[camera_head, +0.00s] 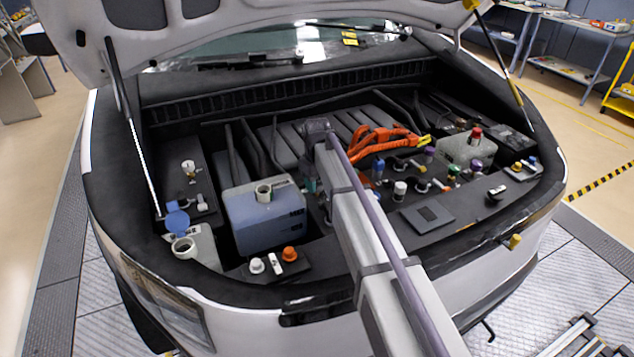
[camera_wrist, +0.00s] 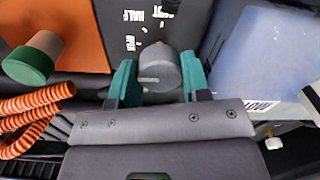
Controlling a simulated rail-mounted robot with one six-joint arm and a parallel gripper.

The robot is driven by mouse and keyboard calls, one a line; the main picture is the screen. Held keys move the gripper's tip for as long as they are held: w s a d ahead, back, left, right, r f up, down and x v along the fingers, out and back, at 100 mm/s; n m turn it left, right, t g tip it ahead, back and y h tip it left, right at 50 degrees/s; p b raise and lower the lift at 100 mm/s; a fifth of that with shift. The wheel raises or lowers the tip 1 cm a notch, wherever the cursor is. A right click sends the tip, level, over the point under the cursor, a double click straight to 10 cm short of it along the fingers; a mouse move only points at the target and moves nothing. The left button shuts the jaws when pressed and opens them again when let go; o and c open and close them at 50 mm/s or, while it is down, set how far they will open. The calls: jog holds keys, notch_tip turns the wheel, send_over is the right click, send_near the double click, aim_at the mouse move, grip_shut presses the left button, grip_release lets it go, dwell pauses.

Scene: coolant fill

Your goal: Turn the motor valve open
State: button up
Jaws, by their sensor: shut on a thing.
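In the wrist view, a round grey valve knob (camera_wrist: 160,68) stands on a dark panel with white lettering beside it, part of it reading HALF. A short pale mark shows on the knob's lower left. My gripper (camera_wrist: 158,76) has its two teal fingers on either side of the knob and is shut on it. In the head view, only a bit of teal of my gripper (camera_head: 310,185) shows beside my arm. The knob is hidden there behind my arm.
A blue tank (camera_head: 262,222) stands close left of my arm; its wall is near the right finger in the wrist view (camera_wrist: 258,60). An orange block (camera_wrist: 75,25), a green-capped part (camera_wrist: 30,65) and orange corrugated hose (camera_wrist: 35,105) lie left. The raised hood (camera_head: 240,30) hangs above.

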aim_at(317, 182)
dwell(0.4)
jog(key=o, duration=0.9)
jog(key=shift+o, duration=0.2)
notch_tip(317, 182, up, 11)
jog(key=p, duration=1)
jog(key=shift+f+p, duration=0.15)
jog(key=shift+p, duration=0.25)
jog(key=s+d+m, duration=0.2)
jog(key=s+d, duration=0.2)
jog(key=s, duration=0.6)
jog(key=s+d+m, duration=0.2)
jog(key=s+d, duration=0.1)
jog(key=s, duration=0.7)
jog(key=s+d+m, duration=0.3)
jog(key=s+d, duration=0.1)
jog(key=s, duration=0.6)
jog(key=shift+d, duration=0.3)
